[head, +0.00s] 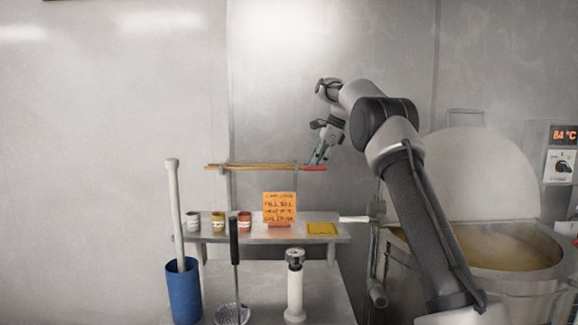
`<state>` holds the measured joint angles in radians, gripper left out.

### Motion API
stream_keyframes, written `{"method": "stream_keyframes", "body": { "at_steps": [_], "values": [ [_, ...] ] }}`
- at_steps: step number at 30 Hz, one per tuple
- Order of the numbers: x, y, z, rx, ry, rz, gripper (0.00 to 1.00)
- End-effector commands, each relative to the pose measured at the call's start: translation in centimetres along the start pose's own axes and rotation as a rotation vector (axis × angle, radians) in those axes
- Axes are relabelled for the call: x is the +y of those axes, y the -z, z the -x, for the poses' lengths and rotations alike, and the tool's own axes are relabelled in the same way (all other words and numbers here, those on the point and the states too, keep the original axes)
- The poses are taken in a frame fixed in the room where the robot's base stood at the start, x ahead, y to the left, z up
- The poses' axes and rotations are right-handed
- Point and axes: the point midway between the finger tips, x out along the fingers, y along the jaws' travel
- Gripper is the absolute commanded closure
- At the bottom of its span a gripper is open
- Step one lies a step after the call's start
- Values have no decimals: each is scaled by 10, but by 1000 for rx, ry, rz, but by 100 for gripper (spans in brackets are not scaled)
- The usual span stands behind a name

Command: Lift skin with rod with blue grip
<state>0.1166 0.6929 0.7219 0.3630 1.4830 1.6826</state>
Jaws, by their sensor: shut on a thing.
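Thin wooden rods (250,165) lie level across a stand above the small shelf, close together. One has a red grip (314,168) at its right end. My gripper (318,157) points down at this right end, just above and behind the red grip. It is shut on a rod end. A bluish patch shows at the fingertips; it is too small to tell grip from finger. The pan (520,255) at the right holds a yellowish, steaming liquid. No separate skin can be made out on it.
The shelf (330,238) holds several small cups (218,221), an orange note (279,207) and a yellow card (322,229). A raised lid (475,175) backs the pan.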

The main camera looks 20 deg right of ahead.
Motion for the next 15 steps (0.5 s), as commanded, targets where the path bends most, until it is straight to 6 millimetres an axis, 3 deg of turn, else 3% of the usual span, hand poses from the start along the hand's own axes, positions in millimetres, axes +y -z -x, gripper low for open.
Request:
{"method": "stream_keyframes", "body": {
  "at_steps": [8, 15],
  "values": [
    [1, -5, 11, -1, 3, 0, 100],
    [-6, -16, 39, -1, 3, 0, 100]
  ]
}}
